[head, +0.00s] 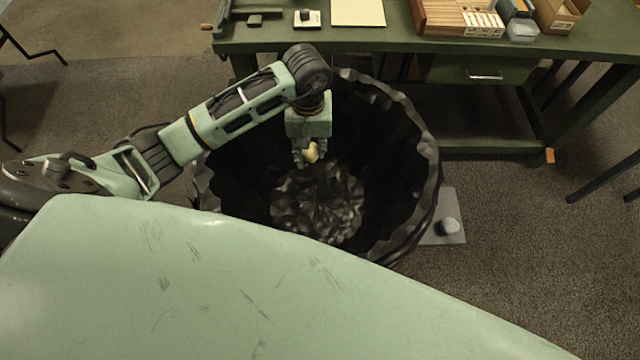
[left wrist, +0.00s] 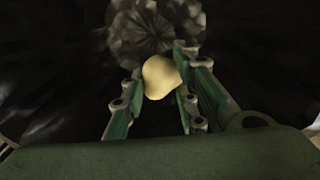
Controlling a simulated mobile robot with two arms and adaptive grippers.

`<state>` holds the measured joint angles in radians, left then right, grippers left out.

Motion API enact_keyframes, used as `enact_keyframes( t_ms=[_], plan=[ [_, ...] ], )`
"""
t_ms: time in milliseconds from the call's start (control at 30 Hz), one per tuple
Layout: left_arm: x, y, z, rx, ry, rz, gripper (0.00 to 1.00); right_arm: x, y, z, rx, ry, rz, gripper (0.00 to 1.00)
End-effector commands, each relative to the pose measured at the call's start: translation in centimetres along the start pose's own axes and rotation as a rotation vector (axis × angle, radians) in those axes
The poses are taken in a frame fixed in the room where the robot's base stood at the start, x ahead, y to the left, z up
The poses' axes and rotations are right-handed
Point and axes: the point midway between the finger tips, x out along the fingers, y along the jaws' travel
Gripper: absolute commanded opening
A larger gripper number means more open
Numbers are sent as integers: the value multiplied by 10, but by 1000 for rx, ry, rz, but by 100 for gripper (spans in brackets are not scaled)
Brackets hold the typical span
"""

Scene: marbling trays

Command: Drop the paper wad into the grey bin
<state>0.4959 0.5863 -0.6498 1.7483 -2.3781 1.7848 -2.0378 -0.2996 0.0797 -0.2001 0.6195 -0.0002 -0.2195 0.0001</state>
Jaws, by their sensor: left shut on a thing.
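The paper wad (head: 311,153) is a small pale yellow lump. It is held between the fingers of my left gripper (head: 308,158), which is shut on it and points down over the open mouth of the bin (head: 428,165). The bin looks dark grey to black, round and wide, with a crumpled lining and a lighter patch at its bottom. In the left wrist view the wad (left wrist: 160,77) sits between the two green fingers (left wrist: 158,88), with the dark inside of the bin below. My right gripper is not in view.
A green workbench (head: 400,38) stands behind the bin, with a wooden box (head: 450,18), a cream sheet (head: 357,11) and small containers on top. A grey plate with a small pale lump (head: 448,227) lies on the floor right of the bin. Open carpet lies at the right.

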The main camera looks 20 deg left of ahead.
Motion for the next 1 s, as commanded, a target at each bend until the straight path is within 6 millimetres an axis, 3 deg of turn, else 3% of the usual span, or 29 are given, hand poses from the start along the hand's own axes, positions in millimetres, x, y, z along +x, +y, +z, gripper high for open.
enact_keyframes(
  t_ms=[367,400,600,1000],
  plan=[
    [4,0,0,0,0,0,14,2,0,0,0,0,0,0],
    [4,0,0,0,0,0,31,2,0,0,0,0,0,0],
    [4,0,0,0,0,0,48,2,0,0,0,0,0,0],
    [-2,0,-1,0,3,1,50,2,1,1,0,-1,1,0]
  ],
)
